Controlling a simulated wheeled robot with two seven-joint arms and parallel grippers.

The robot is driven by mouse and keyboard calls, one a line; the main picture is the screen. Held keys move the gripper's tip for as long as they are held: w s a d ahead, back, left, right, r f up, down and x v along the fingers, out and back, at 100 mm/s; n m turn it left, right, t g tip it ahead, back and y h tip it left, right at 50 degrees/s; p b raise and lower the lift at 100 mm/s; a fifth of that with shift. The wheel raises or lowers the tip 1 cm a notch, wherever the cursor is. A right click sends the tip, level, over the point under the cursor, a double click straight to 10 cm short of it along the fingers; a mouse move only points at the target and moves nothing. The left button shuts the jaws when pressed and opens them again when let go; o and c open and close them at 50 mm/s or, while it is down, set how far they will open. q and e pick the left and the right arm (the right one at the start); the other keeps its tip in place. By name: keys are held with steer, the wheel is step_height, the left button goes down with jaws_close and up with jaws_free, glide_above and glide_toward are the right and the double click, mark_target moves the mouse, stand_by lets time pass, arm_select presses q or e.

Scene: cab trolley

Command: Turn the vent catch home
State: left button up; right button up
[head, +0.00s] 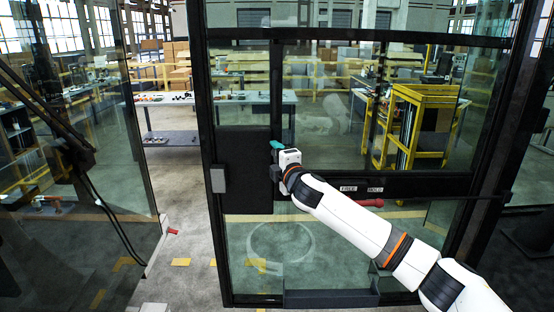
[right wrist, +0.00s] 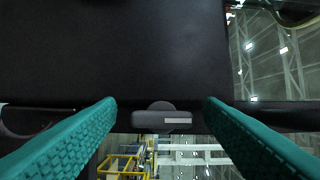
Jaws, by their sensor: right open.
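The vent catch (right wrist: 150,121) is a dark grey bar on a round base, set on the dark frame edge below a black panel. In the right wrist view the bar lies crosswise, with a pale strip on its right part. My right gripper (head: 277,146) has teal fingers and is at the door's black panel in the head view. In the right wrist view my right gripper (right wrist: 160,106) is open, one finger each side of the catch, with clear gaps; I cannot tell the depth between them. The catch is hidden in the head view. My left gripper is out of view.
A glazed door with a black frame (head: 212,125) stands before me. Its crossbar has FREE and HOLD labels (head: 362,189) above a red handle (head: 369,202). A grey block (head: 218,180) sits on the left frame post. A glass panel (head: 85,200) stands at left.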

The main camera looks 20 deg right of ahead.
steer(key=shift+s+f+b, duration=0.1)
steer(key=shift+s+b, duration=0.2)
steer(key=shift+s, duration=0.2)
steer(key=s+b, duration=0.4)
steer(key=s, duration=0.7)
steer(key=shift+d, duration=0.45)
